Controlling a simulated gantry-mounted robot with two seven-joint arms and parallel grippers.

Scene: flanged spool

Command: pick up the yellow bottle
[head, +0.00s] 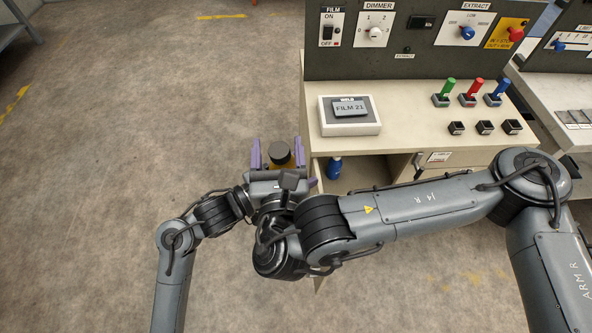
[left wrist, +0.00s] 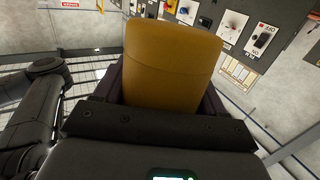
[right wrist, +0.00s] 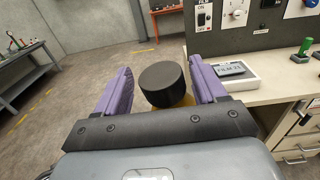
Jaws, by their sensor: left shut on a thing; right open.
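The yellow bottle (left wrist: 172,65) has a dark cap (head: 280,152), which shows between purple fingers in the head view. My left gripper (left wrist: 161,92) is shut on the bottle, whose yellow body fills the middle of the left wrist view and hides most of the fingers. My right gripper (head: 278,153) is open, its fingers on either side of the cap. In the right wrist view the cap (right wrist: 164,84) stands between the spread fingers with visible gaps, and a little yellow shows below it. My right wrist hides most of the left gripper in the head view.
A cream console desk (head: 416,111) with a label-bearing box (head: 371,128), coloured levers and a dark control panel (head: 430,60) stands right of the grippers. A blue bottle (head: 334,168) is in an open drawer under the desk. The floor (head: 120,110) at left is clear.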

